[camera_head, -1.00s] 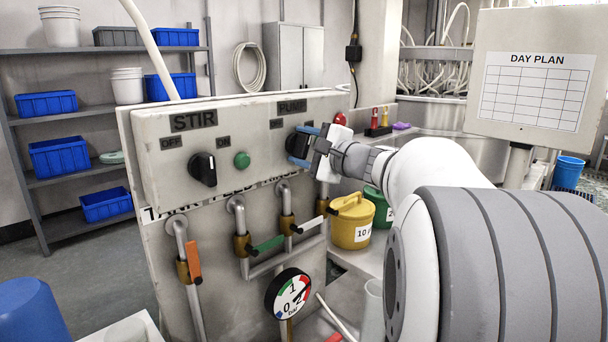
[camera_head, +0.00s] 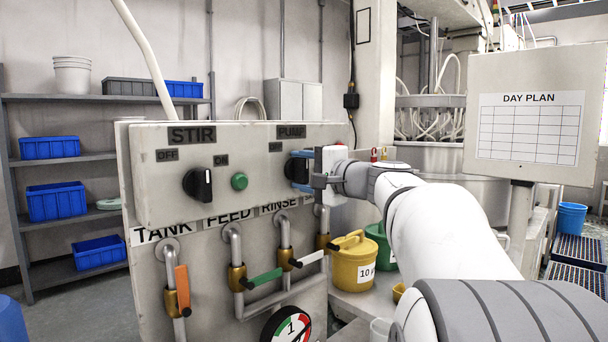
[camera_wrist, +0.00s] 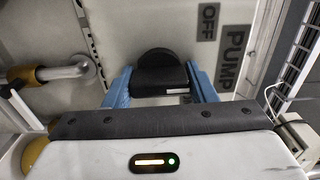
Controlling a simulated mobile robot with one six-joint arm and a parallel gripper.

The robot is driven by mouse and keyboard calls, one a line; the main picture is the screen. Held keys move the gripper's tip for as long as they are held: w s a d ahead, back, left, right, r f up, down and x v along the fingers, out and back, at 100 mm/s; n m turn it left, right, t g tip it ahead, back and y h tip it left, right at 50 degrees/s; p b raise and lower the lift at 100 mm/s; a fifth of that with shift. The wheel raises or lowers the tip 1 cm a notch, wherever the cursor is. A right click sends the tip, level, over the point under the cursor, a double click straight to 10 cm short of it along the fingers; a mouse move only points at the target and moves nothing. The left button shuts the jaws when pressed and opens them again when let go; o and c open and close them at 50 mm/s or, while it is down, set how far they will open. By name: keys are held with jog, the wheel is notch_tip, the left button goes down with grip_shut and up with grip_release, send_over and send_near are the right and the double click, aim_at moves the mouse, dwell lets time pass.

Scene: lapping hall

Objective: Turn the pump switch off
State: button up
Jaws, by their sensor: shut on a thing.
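The pump switch is a black rotary knob (camera_wrist: 160,74) on the pale panel (camera_head: 254,200), under the PUMP label (camera_head: 291,132). Its OFF label (camera_wrist: 208,22) shows in the wrist view. My gripper (camera_head: 298,169) is at the knob; in the wrist view its blue fingers lie on both sides of the knob's black grip, shut on it. A small white mark shows on the grip's edge. My gripper hides most of the knob and the area to its right in the head view. I cannot tell the knob's exact setting.
Left on the panel are the STIR knob (camera_head: 198,184) and a green button (camera_head: 239,181). Below are pipes with orange (camera_head: 182,290), green (camera_head: 264,279) and white (camera_head: 308,257) valve handles and a gauge (camera_head: 287,327).

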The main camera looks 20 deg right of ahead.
jog(key=o, duration=1)
jog(key=v, duration=0.7)
jog(key=shift+s+d, duration=0.15)
jog(key=shift+s, duration=0.2)
